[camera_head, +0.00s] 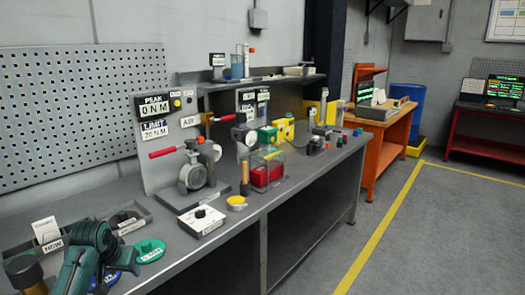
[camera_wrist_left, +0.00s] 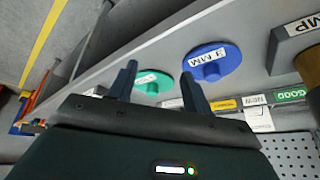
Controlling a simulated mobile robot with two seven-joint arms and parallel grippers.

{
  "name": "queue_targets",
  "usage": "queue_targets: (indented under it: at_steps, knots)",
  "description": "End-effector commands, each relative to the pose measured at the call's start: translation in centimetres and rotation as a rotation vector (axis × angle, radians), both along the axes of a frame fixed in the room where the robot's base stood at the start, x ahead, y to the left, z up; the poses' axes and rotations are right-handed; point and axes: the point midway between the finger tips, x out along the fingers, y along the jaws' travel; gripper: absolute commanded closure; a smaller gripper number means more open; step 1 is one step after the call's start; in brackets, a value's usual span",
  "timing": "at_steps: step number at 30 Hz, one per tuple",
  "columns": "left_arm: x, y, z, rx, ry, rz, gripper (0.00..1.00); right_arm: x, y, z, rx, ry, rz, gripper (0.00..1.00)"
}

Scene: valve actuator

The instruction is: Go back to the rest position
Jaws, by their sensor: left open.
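My left arm, in teal and dark grey, comes in at the bottom left of the head view, with its wrist over the near end of the grey workbench (camera_head: 228,225). In the left wrist view my left gripper (camera_wrist_left: 158,73) has its two dark fingers apart with nothing between them. Beyond the fingers lie a green disc (camera_wrist_left: 153,83) and a blue disc (camera_wrist_left: 212,63) marked 3 MM. In the head view the green disc (camera_head: 150,250) lies just right of my wrist, and the blue disc (camera_head: 126,284) is partly hidden. My right gripper is not in view.
Grey bins (camera_head: 128,218) sit behind my wrist. The floor at right is clear.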

Motion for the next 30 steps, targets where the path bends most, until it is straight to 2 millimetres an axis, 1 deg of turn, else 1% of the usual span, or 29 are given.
queue_targets:
  at_steps: [1, 5, 6, 8, 9, 11, 12, 14, 15, 17, 18, 21, 22, 25, 27, 30]
  knots:
    - [-0.9, -0.7, -2.2, 0.013, -0.005, -0.017, 0.50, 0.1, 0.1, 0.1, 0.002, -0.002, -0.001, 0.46]
    - [-3.3, -2.6, -7.0, 0.045, -0.052, -0.063, 0.50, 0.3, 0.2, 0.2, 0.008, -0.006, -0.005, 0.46]
    - [-4.4, -3.4, -8.6, 0.051, -0.069, -0.082, 0.50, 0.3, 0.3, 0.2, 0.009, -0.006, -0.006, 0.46]
    - [-6.3, -4.9, -10.9, 0.056, -0.097, -0.113, 0.50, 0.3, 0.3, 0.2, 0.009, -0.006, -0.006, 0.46]
    - [-7.8, -5.9, -12.5, 0.058, -0.120, -0.135, 0.50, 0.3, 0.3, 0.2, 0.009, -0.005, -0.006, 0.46]
    - [-10.2, -7.6, -14.5, 0.053, -0.154, -0.169, 0.50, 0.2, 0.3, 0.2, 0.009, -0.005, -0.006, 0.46]
    - [-11.9, -8.8, -15.6, 0.045, -0.178, -0.190, 0.50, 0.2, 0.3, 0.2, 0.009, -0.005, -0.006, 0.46]
    - [-14.7, -10.6, -17.0, 0.029, -0.215, -0.220, 0.50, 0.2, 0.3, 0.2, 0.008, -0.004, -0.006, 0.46]
    - [-16.6, -11.8, -17.7, 0.015, -0.239, -0.238, 0.50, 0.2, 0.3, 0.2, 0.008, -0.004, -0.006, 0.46]
    - [-19.4, -13.6, -18.4, -0.009, -0.276, -0.261, 0.50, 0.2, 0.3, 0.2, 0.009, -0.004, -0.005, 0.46]
    - [-21.2, -14.7, -18.6, -0.028, -0.300, -0.273, 0.50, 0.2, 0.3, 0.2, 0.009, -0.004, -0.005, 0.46]
    - [-25.1, -17.0, -18.6, -0.070, -0.352, -0.294, 0.50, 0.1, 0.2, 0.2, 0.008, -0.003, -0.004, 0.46]
    - [-26.1, -17.5, -18.4, -0.082, -0.367, -0.297, 0.50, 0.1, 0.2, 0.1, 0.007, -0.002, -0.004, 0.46]
    - [-28.4, -18.9, -17.9, -0.113, -0.402, -0.303, 0.50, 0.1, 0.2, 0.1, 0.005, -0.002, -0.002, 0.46]
    - [-29.3, -19.4, -17.6, -0.126, -0.419, -0.304, 0.50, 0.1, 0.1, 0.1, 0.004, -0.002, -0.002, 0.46]
    - [-29.8, -19.7, -17.4, -0.133, -0.430, -0.305, 0.50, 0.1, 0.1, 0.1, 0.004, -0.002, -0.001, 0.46]
